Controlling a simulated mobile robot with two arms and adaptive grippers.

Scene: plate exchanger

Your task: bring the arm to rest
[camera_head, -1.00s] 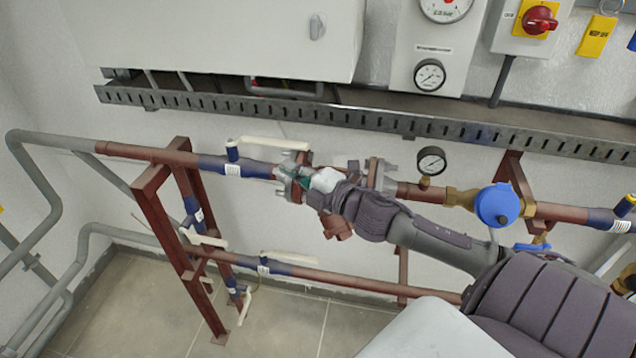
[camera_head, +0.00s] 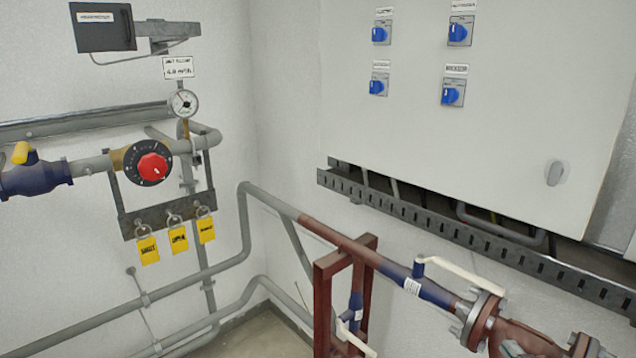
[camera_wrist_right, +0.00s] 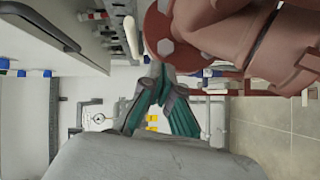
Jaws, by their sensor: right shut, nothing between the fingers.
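My right gripper shows best in the right wrist view (camera_wrist_right: 158,76). Its teal-padded fingers meet at the tips, with nothing between them. The tips are close to a dark red pipe flange (camera_wrist_right: 163,32); I cannot tell whether they touch it. The rest of the right arm is outside that view. My left gripper is not in view.
A white cabinet (camera_head: 440,130) with blue switches hangs above a slotted cable tray (camera_head: 420,215). A white-handled valve (camera_head: 418,283) sits on the pipe left of the flange. At left are a red-knobbed valve (camera_head: 153,168), a gauge (camera_head: 184,103) and yellow tags (camera_head: 178,239).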

